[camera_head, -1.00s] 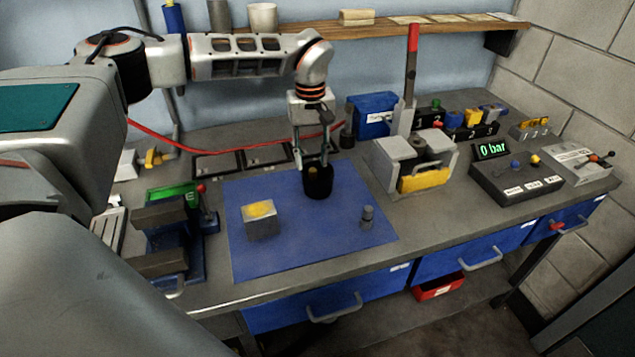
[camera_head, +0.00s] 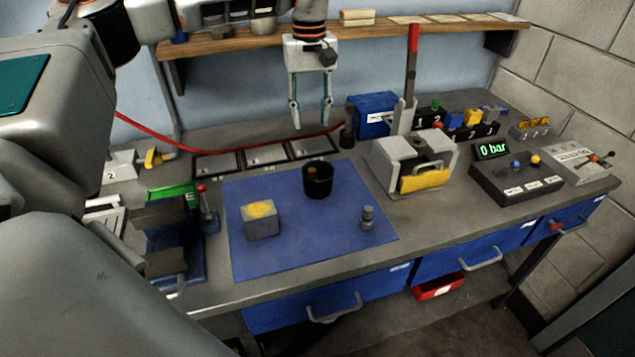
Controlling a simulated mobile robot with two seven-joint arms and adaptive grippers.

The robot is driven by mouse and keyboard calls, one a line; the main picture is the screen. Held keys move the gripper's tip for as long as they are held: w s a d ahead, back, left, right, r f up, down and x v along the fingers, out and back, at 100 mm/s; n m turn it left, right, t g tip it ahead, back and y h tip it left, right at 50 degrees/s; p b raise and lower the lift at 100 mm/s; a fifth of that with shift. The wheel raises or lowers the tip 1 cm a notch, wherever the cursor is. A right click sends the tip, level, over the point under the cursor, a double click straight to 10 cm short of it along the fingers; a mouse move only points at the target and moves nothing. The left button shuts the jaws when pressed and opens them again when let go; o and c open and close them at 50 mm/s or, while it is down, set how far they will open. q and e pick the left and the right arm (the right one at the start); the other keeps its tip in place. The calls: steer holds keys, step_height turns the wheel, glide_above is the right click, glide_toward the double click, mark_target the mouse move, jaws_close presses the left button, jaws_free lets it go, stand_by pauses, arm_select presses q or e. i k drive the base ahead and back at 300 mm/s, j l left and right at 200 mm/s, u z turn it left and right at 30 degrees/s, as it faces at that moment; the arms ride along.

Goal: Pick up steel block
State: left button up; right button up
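The steel block (camera_head: 262,222) is a grey cube with a yellow patch on top. It sits on the left part of the blue mat (camera_head: 300,248). My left gripper (camera_head: 311,123) is open and empty, with its fingers pointing down. It is raised above the back of the bench, behind and to the right of the block, apart from it. A black cup (camera_head: 318,180) with something brownish inside stands on the mat below the gripper. My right gripper does not show.
A small grey fitting (camera_head: 367,217) stands on the mat's right side. A blue vise-like device (camera_head: 172,238) is left of the mat. A grey press with a red-tipped lever (camera_head: 412,70) and a control box (camera_head: 515,178) stand to the right. A wooden shelf (camera_head: 250,42) runs behind.

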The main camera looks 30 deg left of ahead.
mark_target(260, 220)
steer(key=k, duration=1)
